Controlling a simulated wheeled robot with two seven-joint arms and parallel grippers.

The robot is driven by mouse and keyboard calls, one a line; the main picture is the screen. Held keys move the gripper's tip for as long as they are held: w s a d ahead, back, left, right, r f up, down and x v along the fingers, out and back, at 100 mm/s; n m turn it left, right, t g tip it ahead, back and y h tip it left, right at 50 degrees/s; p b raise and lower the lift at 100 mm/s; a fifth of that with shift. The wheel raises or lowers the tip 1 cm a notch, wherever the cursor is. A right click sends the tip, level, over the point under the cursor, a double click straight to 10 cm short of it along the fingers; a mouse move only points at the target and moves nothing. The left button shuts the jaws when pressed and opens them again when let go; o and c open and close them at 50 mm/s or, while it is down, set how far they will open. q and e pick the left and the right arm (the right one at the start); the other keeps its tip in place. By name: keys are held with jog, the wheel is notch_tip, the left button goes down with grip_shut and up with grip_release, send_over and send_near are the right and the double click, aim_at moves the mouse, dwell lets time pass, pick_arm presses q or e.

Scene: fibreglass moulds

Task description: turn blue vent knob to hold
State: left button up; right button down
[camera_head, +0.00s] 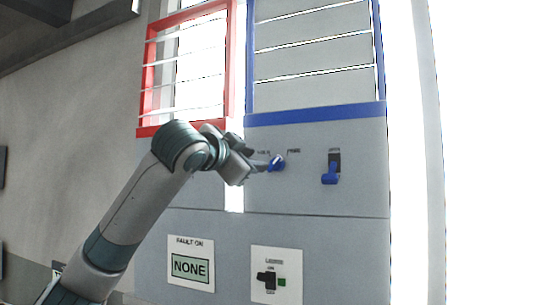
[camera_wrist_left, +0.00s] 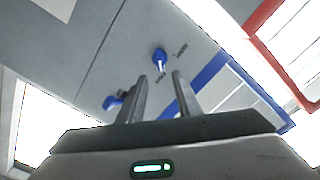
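The blue vent knob (camera_head: 277,163) sits on the grey panel below the blue-framed louvres. Small dark labels sit above it on both sides, too small to read surely. Its grip looks slanted in the head view. In the wrist view the knob (camera_wrist_left: 159,58) shows just beyond and between my left fingertips. My left gripper (camera_head: 262,164) points at the knob from the left. In the wrist view the left gripper (camera_wrist_left: 160,76) is open, with nothing between its fingers. Whether a fingertip touches the knob I cannot tell. My right gripper is not in view.
A blue lever switch (camera_head: 331,172) is right of the knob and also shows in the wrist view (camera_wrist_left: 113,102). Red-framed louvres (camera_head: 140,132) are at upper left. Below are a fault display reading NONE (camera_head: 190,267) and a black switch (camera_head: 267,281) beside a green square.

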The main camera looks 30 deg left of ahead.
aim_at(274, 163)
pick_arm(q)
jog(key=w+p, duration=0.1)
jog(key=w, duration=0.2)
jog(key=w+p, duration=0.2)
jog(key=w, duration=0.1)
jog(key=w+p, duration=0.2)
jog(key=w, duration=0.1)
jog(key=shift+w+a+r, duration=0.1)
jog(key=shift+w+a, duration=0.2)
jog(key=shift+w, duration=0.65)
grip_shut()
